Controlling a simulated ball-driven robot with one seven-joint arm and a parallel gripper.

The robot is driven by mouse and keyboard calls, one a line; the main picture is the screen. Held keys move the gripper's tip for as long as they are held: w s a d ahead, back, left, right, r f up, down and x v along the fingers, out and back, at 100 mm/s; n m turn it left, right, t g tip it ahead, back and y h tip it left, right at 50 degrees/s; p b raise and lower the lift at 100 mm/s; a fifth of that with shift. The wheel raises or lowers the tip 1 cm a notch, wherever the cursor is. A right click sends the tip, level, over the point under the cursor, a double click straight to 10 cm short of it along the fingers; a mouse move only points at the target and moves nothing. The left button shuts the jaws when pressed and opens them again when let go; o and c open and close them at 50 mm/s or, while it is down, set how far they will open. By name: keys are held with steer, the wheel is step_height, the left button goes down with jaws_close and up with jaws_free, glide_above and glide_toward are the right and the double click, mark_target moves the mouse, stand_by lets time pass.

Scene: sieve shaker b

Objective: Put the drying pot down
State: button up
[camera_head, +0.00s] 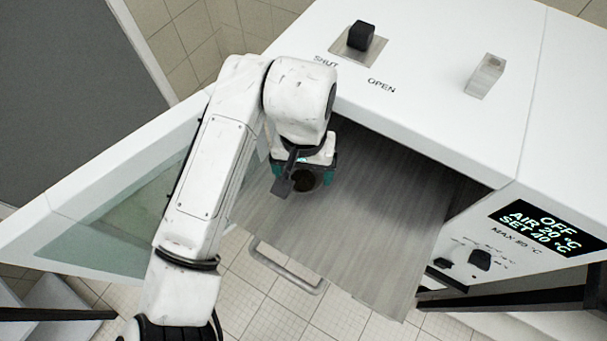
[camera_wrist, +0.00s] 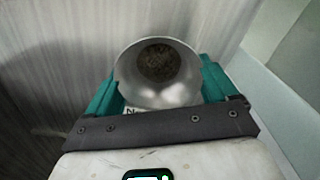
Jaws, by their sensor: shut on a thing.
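The drying pot (camera_wrist: 158,75) is a small pale, round vessel with dark grainy contents at the bottom. In the wrist view it stands between the teal fingers of my gripper (camera_wrist: 160,88), which is shut on it. In the head view my gripper (camera_head: 304,176) is over the left part of the grey metal shelf (camera_head: 350,215), and the pot (camera_head: 306,181) is mostly hidden by my wrist. The pot looks about upright. I cannot tell whether its base touches the shelf.
The glazed door (camera_head: 110,200) stands open at left. A display (camera_head: 540,228) reads OFF, AIR 20, SET 40. The shelf's right part is clear.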

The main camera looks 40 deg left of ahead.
mark_target(303, 179)
steer(key=shift+f, duration=1.5)
steer(key=shift+d+f, duration=0.1)
steer(key=o, duration=1.1)
steer(key=shift+o, duration=0.2)
step_height(303, 179, up, 12)
steer(key=shift+p, duration=0.3)
